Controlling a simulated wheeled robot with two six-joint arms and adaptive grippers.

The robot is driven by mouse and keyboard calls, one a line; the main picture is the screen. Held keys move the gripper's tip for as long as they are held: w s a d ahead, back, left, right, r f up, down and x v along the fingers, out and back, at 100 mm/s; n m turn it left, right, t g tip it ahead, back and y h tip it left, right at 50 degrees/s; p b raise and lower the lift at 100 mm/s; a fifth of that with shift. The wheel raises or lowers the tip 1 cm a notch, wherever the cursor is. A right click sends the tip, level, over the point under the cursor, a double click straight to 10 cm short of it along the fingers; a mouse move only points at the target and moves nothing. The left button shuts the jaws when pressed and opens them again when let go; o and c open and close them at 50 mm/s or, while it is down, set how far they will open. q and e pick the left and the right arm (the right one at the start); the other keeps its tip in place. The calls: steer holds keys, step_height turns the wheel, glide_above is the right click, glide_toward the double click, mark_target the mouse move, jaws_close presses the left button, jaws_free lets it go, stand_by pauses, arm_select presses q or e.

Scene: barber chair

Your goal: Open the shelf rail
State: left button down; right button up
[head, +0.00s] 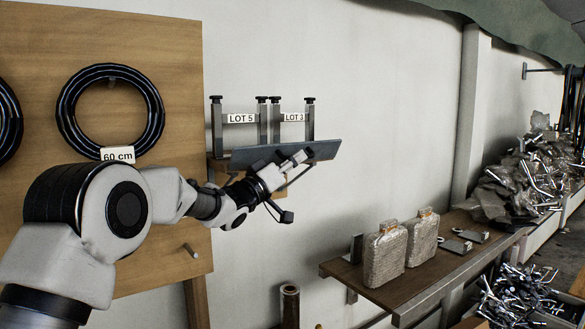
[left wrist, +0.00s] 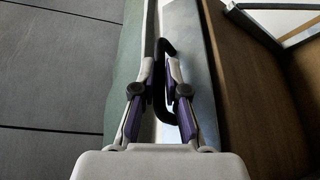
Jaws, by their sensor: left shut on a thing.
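The shelf rail (head: 325,150) is a long blue-grey bar across the front of a small wall shelf, its right end a little higher than its left in the head view. My left gripper (head: 300,158) is at the front of the rail. In the left wrist view, the fingers of my left gripper (left wrist: 159,90) are closed around a dark curved handle (left wrist: 163,50) by the pale grey-green rail (left wrist: 198,60). The gripper hides part of the rail in the head view. My right gripper is in neither view.
Dark posts with labels LOT 5 (head: 241,118) and LOT 3 (head: 294,117) stand behind the rail. A wooden board (head: 190,60) with black coils is at left. A lower wooden shelf (head: 415,285) at right holds two wrapped blocks (head: 385,255). The wall between is clear.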

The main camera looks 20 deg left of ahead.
arm_select(q)
steer(key=shift+w+a+f+m+g+h+b, duration=0.25)
steer(key=shift+f+m+g+h, duration=0.85)
steer(key=shift+m, duration=1.85)
steer(key=shift+a+f+m+g+h+b, duration=0.1)
steer(key=shift+f+m+g+h+b, duration=0.65)
steer(key=shift+m, duration=2.15)
steer(key=shift+w+a+f+m+g+h+p, duration=0.15)
steer(key=shift+f+m+g+h, duration=0.8)
steer(key=shift+m+h, duration=1.4)
steer(key=shift+m+y, duration=0.6)
steer(key=c, duration=1.2)
jaws_free()
steer(key=shift+w+d, duration=0.1)
steer(key=shift+w, duration=0.05)
